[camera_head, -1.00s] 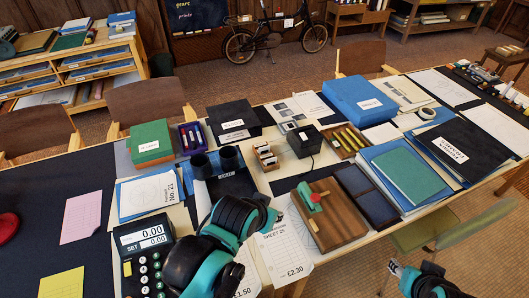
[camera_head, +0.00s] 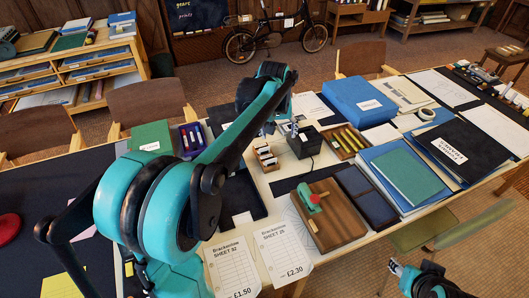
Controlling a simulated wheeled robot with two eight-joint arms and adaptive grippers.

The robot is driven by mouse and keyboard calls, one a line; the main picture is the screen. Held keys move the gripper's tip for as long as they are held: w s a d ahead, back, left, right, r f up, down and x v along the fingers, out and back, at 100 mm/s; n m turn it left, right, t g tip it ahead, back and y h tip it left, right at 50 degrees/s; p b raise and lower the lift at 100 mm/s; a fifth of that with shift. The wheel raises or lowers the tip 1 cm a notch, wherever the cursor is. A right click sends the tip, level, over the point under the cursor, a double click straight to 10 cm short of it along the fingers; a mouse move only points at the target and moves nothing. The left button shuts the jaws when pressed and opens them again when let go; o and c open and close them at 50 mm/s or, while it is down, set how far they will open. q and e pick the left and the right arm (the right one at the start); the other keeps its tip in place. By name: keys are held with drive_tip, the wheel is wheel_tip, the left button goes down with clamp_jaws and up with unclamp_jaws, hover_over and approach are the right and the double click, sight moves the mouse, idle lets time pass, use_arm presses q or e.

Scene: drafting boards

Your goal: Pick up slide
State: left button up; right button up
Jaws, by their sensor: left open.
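A small white-framed square with a darker middle, which looks like the slide (camera_head: 286,128), lies flat on the table left of a black box. My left gripper (camera_head: 281,125) is over it, pointing down, with its fingers apart and nothing seen between them. The gripper hides part of the square, and I cannot tell whether the fingers touch it. My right gripper (camera_head: 395,267) is at the bottom right, off the table's front edge, far from the square. Its jaws are too small to read.
The black box (camera_head: 304,142) stands close on the right, a small holder with white pieces (camera_head: 266,158) in front. A tray of yellow sticks (camera_head: 344,141) and a blue box file (camera_head: 358,99) are further right. A wooden board (camera_head: 338,228) lies nearer the front edge.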

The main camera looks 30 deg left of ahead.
use_arm(q)
drive_tip(key=w+a+f+n+g, duration=0.2)
drive_tip(key=w+a+f+n, duration=0.1)
drive_tip(key=w+a+f, duration=0.65)
drive_tip(key=n+g, duration=0.1)
hover_over(264, 152)
drive_tip(key=shift+h, duration=0.3)
wheel_tip(264, 152, down, 7)
drive_tip(key=shift+a+f+p, duration=0.1)
drive_tip(key=shift+f+p, duration=0.05)
drive_tip(key=shift+p, duration=0.3)
drive_tip(key=f+b, duration=0.1)
drive_tip(key=f, duration=0.3)
drive_tip(key=f+b, duration=0.2)
drive_tip(key=f, duration=0.2)
drive_tip(key=shift+w, duration=0.2)
drive_tip(key=shift+f+b, duration=0.3)
drive_tip(key=shift+f, duration=0.1)
drive_tip(key=shift+r, duration=0.15)
drive_tip(key=shift+c, duration=0.9)
drive_tip(key=c, duration=0.7)
